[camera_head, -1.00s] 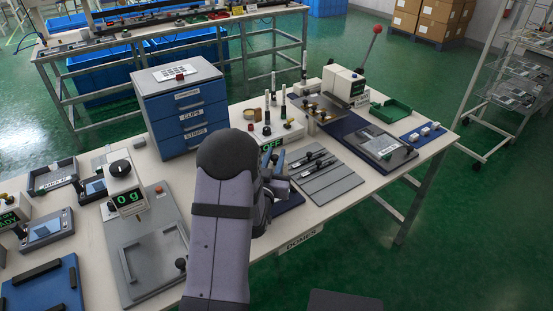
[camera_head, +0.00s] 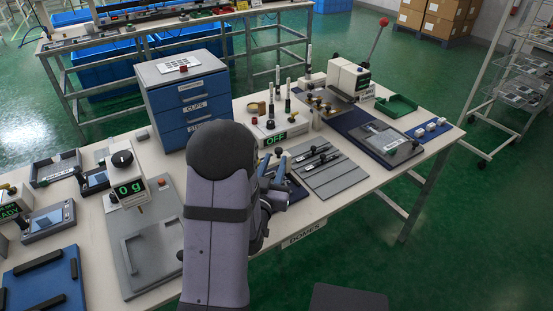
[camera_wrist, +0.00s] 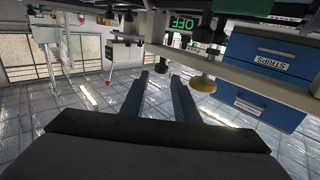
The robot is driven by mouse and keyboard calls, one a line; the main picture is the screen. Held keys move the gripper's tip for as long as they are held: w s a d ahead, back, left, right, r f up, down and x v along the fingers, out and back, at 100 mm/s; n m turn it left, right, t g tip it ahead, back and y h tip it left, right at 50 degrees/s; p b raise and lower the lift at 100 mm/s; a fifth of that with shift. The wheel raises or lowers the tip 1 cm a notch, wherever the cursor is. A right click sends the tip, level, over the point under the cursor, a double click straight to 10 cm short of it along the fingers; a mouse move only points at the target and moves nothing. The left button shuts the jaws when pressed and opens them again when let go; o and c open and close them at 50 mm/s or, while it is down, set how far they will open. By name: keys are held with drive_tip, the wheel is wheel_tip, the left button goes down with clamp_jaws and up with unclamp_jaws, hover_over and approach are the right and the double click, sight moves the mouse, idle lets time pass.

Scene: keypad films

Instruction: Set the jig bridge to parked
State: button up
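I cannot tell for certain which part is the jig bridge. A grey framed fixture with a dark knob (camera_head: 393,145) lies on a blue plate at the right of the bench, and a brownish metal plate (camera_head: 325,103) stands beside the press. My gripper (camera_head: 287,163) hangs over the bench's front middle, partly hidden by my arm, left of a grey slotted plate (camera_head: 325,170). In the wrist view my gripper (camera_wrist: 160,75) has its two fingers apart with nothing seen held between them. A dark knob-like piece shows beyond the tips.
A unit reading OFF (camera_head: 275,140) with upright posts stands just behind the gripper. A blue drawer cabinet (camera_head: 185,100) is at back left. A scale reading 0 g (camera_head: 130,188) stands left. A press with a red-knobbed lever (camera_head: 375,40) and a green tray (camera_head: 397,105) are at back right.

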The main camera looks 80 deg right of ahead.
drive_tip(key=shift+a, duration=0.45)
